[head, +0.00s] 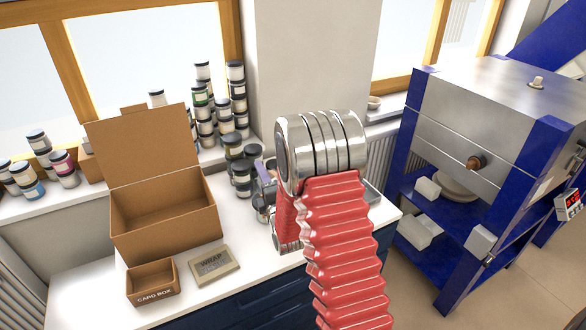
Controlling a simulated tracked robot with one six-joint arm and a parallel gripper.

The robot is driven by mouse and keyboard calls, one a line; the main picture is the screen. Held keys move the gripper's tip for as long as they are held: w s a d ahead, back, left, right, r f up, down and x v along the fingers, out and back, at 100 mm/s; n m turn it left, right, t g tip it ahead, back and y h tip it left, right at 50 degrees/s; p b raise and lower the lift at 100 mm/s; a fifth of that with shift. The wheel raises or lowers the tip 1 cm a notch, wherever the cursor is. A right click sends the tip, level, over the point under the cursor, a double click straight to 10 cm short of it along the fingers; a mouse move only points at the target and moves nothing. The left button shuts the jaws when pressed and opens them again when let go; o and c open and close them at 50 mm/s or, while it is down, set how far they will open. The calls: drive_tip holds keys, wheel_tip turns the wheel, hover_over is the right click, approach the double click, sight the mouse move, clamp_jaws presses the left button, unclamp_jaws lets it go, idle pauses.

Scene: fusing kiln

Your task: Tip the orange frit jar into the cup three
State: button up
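I cannot pick out an orange frit jar or a cup in the head view. Several lidded jars (205,115) are stacked on the windowsill, with dark lids and pale labels, but none is clearly orange. More dark-lidded jars (240,172) stand at the back of the white worktop, partly hidden by my arm. My arm, with red bellows and a metal joint, fills the middle of the view and hides part of the worktop. My gripper does not show; the arm's far end is hidden behind its own links.
An open cardboard box (165,215) stands on the white worktop (75,295). A blue-framed metal kiln (500,110) stands at the right.

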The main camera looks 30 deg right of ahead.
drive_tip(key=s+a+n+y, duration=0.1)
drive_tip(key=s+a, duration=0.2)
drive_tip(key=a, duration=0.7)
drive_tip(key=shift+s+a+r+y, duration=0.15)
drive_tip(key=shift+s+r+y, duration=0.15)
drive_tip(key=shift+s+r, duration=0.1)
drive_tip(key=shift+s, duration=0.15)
